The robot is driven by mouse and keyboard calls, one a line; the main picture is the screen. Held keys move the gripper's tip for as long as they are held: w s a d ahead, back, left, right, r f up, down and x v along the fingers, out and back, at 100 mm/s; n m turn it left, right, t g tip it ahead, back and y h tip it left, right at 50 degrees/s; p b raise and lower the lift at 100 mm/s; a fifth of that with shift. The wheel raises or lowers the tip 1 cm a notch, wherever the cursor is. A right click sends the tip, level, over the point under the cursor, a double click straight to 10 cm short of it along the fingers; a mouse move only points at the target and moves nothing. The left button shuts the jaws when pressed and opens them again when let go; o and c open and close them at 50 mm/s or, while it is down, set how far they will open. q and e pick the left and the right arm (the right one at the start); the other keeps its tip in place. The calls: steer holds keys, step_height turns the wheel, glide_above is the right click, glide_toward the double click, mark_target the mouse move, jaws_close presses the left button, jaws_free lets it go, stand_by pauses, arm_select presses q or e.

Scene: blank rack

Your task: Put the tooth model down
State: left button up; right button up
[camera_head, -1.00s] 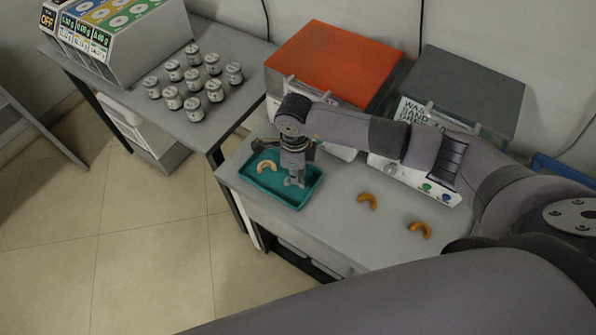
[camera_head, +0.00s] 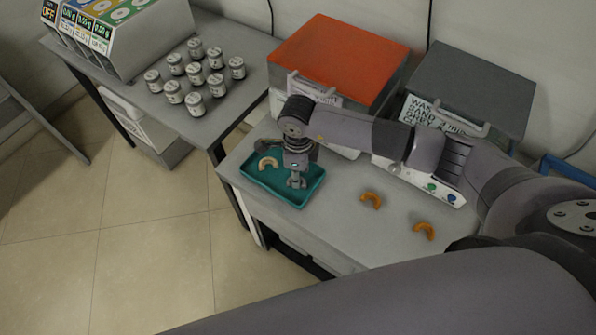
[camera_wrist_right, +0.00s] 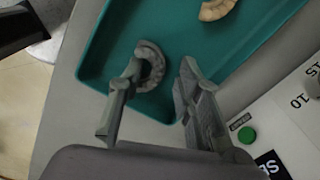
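The teal tray (camera_head: 251,181) lies on the grey bench; its rim also shows in the right wrist view (camera_wrist_right: 92,62). A grey tooth model (camera_wrist_right: 152,66), curved like a horseshoe, is in the tray between my right gripper's fingers, close against the left finger in the picture. A clear gap separates it from the other finger. My right gripper (camera_head: 297,183) is open, low over the tray; its fingertips show in the wrist view (camera_wrist_right: 160,68). A pale tooth model (camera_head: 267,163) lies in the tray's left part; it also shows in the wrist view (camera_wrist_right: 215,9). My left gripper is out of view.
Two orange-brown tooth models (camera_head: 371,200) (camera_head: 424,230) lie on the bench right of the tray. An orange-lidded box (camera_head: 338,55) and a grey-lidded box (camera_head: 472,85) stand behind. Several jars (camera_head: 196,104) stand on the left table. The bench front is clear.

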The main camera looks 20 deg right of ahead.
steer(key=shift+r, duration=0.2)
step_height(320, 180, up, 12)
steer(key=p, duration=0.7)
steer(key=shift+p, duration=0.35)
